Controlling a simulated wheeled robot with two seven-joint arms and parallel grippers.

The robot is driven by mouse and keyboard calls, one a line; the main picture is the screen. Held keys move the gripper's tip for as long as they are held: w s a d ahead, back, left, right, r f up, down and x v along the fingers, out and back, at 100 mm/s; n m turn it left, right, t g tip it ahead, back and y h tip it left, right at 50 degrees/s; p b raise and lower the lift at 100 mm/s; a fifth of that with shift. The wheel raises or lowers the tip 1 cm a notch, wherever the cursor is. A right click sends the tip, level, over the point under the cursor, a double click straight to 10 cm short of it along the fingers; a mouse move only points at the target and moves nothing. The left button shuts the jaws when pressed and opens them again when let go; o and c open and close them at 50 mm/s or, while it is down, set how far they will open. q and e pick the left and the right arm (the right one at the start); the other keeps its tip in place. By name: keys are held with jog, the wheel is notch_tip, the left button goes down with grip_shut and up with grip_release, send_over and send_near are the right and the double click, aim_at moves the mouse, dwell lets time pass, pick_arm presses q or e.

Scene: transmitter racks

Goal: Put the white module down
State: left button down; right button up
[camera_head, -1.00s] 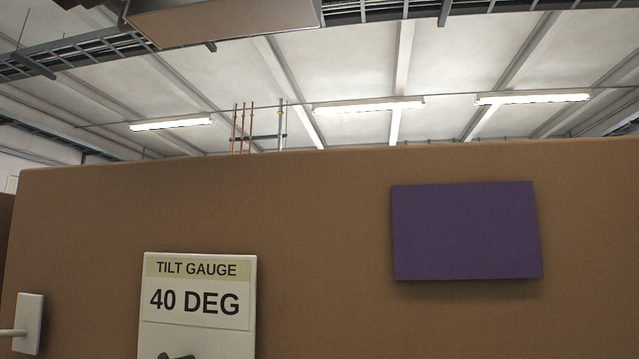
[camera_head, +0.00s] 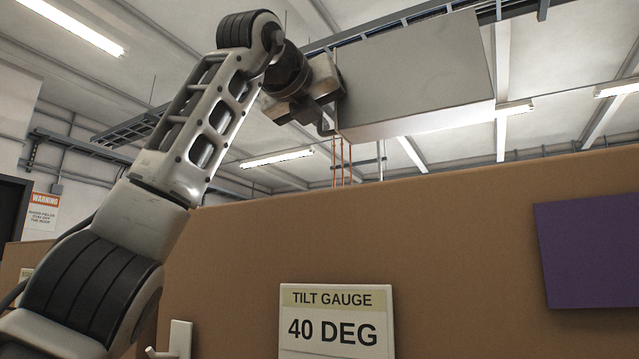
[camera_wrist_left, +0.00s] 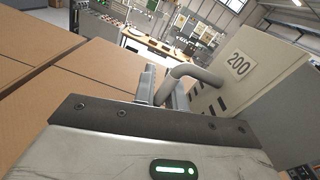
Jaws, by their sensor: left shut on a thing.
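The white module (camera_head: 415,75) is a large pale box held up high, its lower edge above the top of the brown panel in the head view. My left gripper (camera_head: 328,103) is at the module's left end, shut on it. In the left wrist view, the gripper's fingers (camera_wrist_left: 165,88) close on a grey bar handle (camera_wrist_left: 190,73) on the module's face. The module's far side is hidden. My right gripper is in neither view.
A brown panel (camera_head: 240,240) fills the lower head view, with a "TILT GAUGE 40 DEG" sign (camera_head: 336,320), a purple plate (camera_head: 590,250) and a white hook (camera_head: 180,338). Cable trays (camera_head: 420,15) run overhead. The wrist view shows brown box-like tops (camera_wrist_left: 80,70) and a distant workbench (camera_wrist_left: 150,42).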

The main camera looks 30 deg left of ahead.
pick_arm(q)
jog(key=w+a+f, duration=0.1)
jog(key=f, duration=0.1)
jog(key=w+a+f, duration=0.1)
jog(key=f, duration=0.1)
jog(key=w+a+f+b, duration=0.1)
jog(key=w, duration=0.1)
jog(key=shift+a+f, duration=0.4)
notch_tip(320, 180, down, 2)
jog(key=shift+w+a+f+b, duration=0.15)
jog(key=shift+f+b, duration=0.1)
jog(key=shift+b, duration=0.15)
jog(key=shift+f, duration=0.45)
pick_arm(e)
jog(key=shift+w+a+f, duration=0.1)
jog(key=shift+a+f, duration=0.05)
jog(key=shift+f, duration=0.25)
